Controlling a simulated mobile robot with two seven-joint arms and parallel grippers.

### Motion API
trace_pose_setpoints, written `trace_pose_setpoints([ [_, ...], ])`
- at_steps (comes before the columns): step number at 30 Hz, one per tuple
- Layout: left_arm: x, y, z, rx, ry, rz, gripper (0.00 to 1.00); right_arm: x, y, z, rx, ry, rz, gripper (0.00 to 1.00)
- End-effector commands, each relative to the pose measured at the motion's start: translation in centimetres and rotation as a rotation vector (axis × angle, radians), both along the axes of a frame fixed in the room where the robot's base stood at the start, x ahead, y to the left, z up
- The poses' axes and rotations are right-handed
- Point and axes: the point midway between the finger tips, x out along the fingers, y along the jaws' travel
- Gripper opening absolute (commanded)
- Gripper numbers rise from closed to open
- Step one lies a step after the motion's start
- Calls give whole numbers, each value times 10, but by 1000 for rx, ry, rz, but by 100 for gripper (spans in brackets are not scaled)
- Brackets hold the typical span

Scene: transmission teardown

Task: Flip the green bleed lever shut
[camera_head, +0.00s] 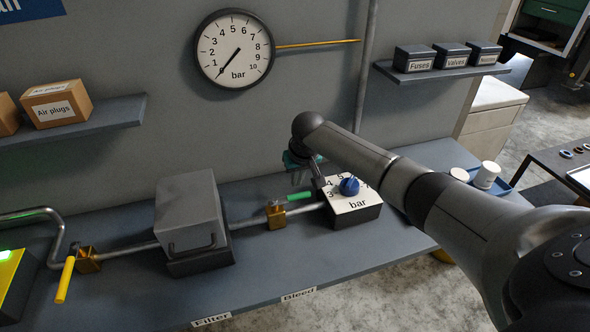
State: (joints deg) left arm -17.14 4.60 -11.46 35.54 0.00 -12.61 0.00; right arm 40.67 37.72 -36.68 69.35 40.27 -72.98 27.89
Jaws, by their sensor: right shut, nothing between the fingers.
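The green bleed lever (298,196) sits on a small brass valve (277,215) in the pipe behind the "Bleed" label. Its handle points right, roughly along the pipe. My right gripper (300,180) is shut and empty, just above and behind the lever's free end, partly hidden by my arm. I cannot tell whether it touches the lever. My left gripper is not in view.
A box with a blue knob (349,186) and bar scale stands right of the lever. A grey filter housing (187,215) stands left. A yellow lever (65,280) is farther left. A round pressure gauge (234,50) hangs on the wall. The bench's front strip is clear.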

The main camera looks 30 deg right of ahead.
Motion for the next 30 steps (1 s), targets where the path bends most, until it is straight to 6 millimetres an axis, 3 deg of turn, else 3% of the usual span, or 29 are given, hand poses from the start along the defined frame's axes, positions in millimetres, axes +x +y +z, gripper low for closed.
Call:
trace_pose_setpoints([
  [8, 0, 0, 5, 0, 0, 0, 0, -15, 3, -3, -1, 1, 1, 0],
  [20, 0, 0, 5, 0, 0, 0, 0, -16, 4, -3, 0, 1, -1, 0],
  [30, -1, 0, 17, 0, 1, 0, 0, -19, 4, -2, 1, 1, -50, 0],
])
